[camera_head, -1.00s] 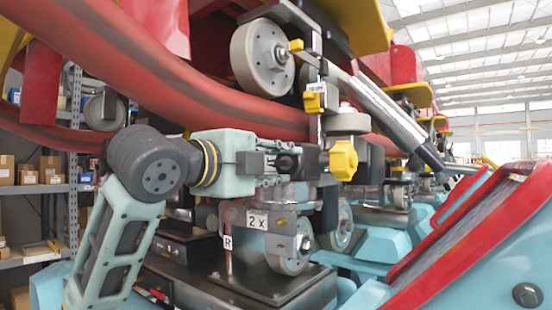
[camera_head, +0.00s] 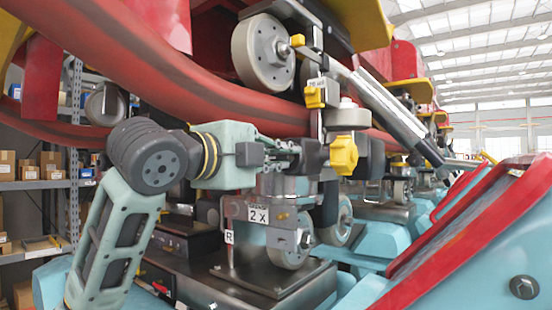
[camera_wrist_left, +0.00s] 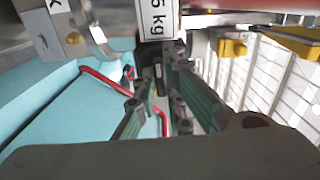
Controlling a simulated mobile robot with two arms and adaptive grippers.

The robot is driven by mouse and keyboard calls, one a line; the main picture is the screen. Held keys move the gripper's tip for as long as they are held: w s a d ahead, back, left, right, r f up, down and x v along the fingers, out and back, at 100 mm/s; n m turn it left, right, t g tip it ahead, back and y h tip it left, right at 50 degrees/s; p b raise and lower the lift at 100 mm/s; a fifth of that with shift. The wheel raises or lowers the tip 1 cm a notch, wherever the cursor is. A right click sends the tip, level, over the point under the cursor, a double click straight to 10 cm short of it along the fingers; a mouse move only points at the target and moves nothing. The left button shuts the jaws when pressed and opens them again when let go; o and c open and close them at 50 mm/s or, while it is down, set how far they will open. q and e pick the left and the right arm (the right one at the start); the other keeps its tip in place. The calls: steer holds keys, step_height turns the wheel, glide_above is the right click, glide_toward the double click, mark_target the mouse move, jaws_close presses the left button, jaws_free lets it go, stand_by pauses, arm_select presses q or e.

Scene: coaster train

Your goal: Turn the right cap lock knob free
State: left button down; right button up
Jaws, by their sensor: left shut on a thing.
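A yellow lobed knob (camera_head: 343,155) sits at the right end of my left gripper, below the red rail. My left gripper (camera_head: 318,158) reaches in from the left at the knob's height, with its fingers closed. In the left wrist view the fingers (camera_wrist_left: 160,95) converge on a small dark area, and the contact itself is hidden. A second yellow knob (camera_head: 314,95) stands higher on the same bracket. A plate marked "2 x" (camera_head: 258,214) and a tag marked "R" (camera_head: 229,237) are below the gripper. My right gripper is not in view.
A thick red rail (camera_head: 180,80) runs close above my arm. A large grey wheel (camera_head: 262,53) hangs above, and a smaller wheel (camera_head: 290,243) sits below. A red-edged turquoise body (camera_head: 470,240) fills the right. Shelves with boxes (camera_head: 40,165) stand behind on the left.

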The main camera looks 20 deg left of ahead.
arm_select(q)
steer(key=n+b, duration=0.1)
steer(key=n, duration=0.4)
steer(key=shift+f, duration=0.1)
steer(key=n+b, duration=0.1)
steer(key=n, duration=0.4)
steer(key=shift+n, duration=0.3)
steer(key=n+b, duration=0.2)
steer(key=n, duration=0.3)
steer(key=shift+n+b, duration=0.45)
steer(key=shift+n, duration=0.55)
steer(key=c, duration=1.8)
jaws_free()
steer(key=shift+c, duration=0.2)
